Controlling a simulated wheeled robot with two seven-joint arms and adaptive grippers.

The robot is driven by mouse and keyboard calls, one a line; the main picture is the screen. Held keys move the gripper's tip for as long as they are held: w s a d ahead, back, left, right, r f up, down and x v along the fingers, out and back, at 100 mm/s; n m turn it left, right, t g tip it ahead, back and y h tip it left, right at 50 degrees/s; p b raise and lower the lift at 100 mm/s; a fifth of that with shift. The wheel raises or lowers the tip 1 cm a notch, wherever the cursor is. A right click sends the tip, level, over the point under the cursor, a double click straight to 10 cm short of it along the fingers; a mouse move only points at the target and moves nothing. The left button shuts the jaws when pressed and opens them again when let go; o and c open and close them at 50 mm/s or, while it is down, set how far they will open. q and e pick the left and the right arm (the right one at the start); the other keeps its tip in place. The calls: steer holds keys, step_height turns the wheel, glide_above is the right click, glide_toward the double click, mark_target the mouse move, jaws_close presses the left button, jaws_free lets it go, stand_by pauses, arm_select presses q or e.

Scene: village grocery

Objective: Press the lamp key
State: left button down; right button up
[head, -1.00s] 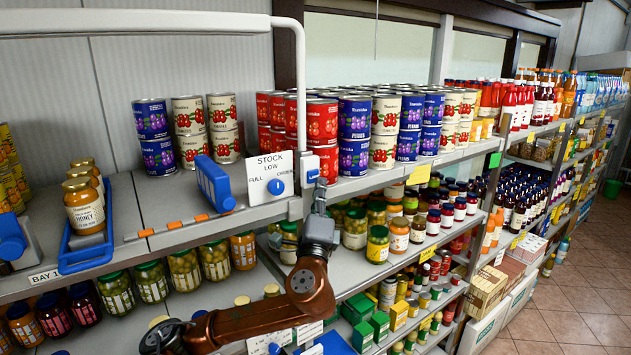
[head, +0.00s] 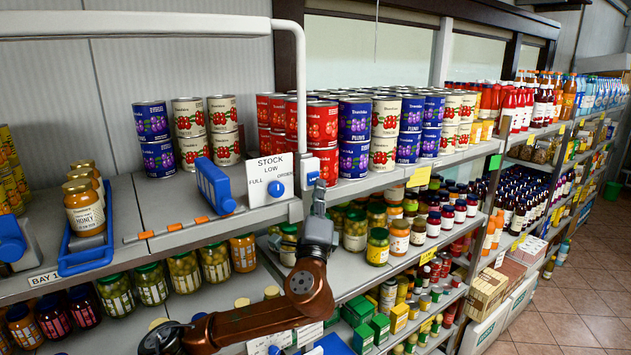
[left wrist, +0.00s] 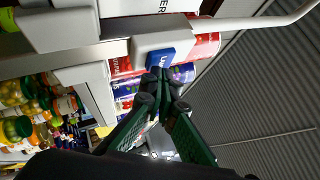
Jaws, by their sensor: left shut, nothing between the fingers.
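The lamp key looks like a small blue key on a pale housing (head: 309,164) at the right end of the stock sign, by the white upright tube. In the left wrist view the blue key (left wrist: 160,57) faces my gripper from the white housing (left wrist: 165,38). My left gripper (head: 319,193) is shut and empty, pointing up just below the housing. In the left wrist view its dark fingertips (left wrist: 161,76) are at the lower edge of the blue key; I cannot tell whether they touch it. My right gripper is not in view.
The stock sign (head: 268,180) with a blue dial stands left of the housing. Stacked cans (head: 354,118) fill the shelf behind and right. A honey jar (head: 85,212) stands in a blue tray (head: 88,262) at left. The grey shelf (head: 170,210) has clear room.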

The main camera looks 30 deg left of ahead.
arm_select(q)
steer(key=shift+a, duration=0.2)
stand_by(0.4)
steer(key=shift+w+a, duration=0.15)
steer(key=shift+a, duration=0.05)
steer(key=shift+d, duration=0.25)
stand_by(0.4)
steer(key=s+d, duration=0.2)
steer(key=d, duration=0.3)
steer(key=shift+s+d, duration=0.3)
steer(key=shift+d, duration=0.05)
